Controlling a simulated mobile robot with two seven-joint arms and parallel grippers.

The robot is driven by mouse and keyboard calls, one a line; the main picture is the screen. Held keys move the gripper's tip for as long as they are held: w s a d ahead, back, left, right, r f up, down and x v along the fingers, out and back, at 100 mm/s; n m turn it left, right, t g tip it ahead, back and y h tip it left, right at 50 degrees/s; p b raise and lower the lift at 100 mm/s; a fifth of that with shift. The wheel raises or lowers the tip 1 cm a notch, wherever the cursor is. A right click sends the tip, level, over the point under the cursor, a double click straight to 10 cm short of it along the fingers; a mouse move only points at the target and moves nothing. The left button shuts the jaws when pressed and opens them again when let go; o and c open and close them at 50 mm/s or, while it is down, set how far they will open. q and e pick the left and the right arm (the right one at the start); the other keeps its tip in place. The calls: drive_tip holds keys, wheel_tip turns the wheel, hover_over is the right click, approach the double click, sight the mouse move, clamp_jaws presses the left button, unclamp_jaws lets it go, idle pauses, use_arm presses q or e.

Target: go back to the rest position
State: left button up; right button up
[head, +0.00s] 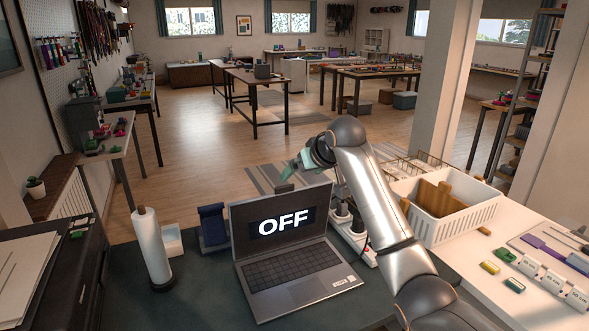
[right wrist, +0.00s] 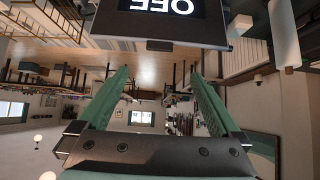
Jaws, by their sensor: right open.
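My right arm comes in from the lower right of the head view and reaches up past the right side of the laptop. My right gripper (head: 290,168) is in the air behind and above the laptop's screen. In the right wrist view, its two green fingers (right wrist: 160,76) stand wide apart with nothing between them. My left gripper is in neither view.
An open laptop (head: 298,266) reading "OFF" stands on the dark table; its screen shows upside down in the right wrist view (right wrist: 165,22). A white roll (head: 151,246) stands left. A white basket (head: 455,228) and small colored pieces lie right. Open floor lies beyond.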

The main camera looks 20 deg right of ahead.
drive_tip(key=s+a+f+n+g, duration=0.1)
drive_tip(key=s+a+f, duration=0.1)
drive_tip(key=s+f, duration=0.8)
drive_tip(key=s+a+f+g, duration=0.2)
drive_tip(key=s+f, duration=0.4)
drive_tip(key=f, duration=0.7)
drive_tip(key=s+f+g, duration=0.2)
drive_tip(key=s+f, duration=0.2)
drive_tip(key=s, duration=1)
drive_tip(key=s+f+g, duration=0.1)
drive_tip(key=s+f, duration=0.3)
drive_tip(key=s, duration=1)
drive_tip(key=w+a+f+t, duration=0.2)
drive_tip(key=f, duration=0.3)
drive_tip(key=w+a+f+t+y, duration=0.1)
drive_tip(key=w+a+f+t, duration=0.1)
drive_tip(key=f, duration=0.3)
drive_tip(key=shift+a+f+t+y, duration=0.3)
drive_tip(key=shift+t, duration=0.5)
